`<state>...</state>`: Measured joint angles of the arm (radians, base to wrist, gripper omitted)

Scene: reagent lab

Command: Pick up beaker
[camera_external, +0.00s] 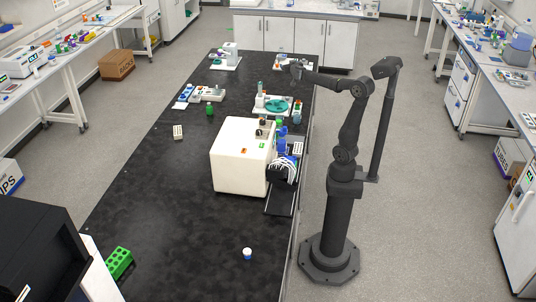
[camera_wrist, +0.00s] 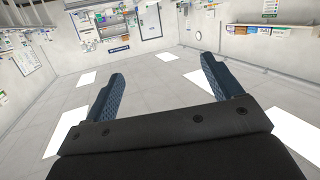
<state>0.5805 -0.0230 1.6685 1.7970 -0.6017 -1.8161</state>
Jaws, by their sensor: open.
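My gripper (camera_external: 297,68) is at the end of my raised arm, above the far right part of the black bench. In the wrist view its two blue-grey fingers (camera_wrist: 158,82) stand wide apart with nothing between them. No beaker shows in the wrist view. In the external view a small white and blue vessel (camera_external: 247,254) stands alone on the near part of the bench, well away from my gripper. It is too small to tell whether it is the beaker. Other small vessels farther back are also too small to identify.
A large white box-shaped instrument (camera_external: 238,158) stands mid-bench, with cables on its right side. A green rack (camera_external: 119,262) and a black device (camera_external: 40,245) are at the near left. Small equipment sits farther back.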

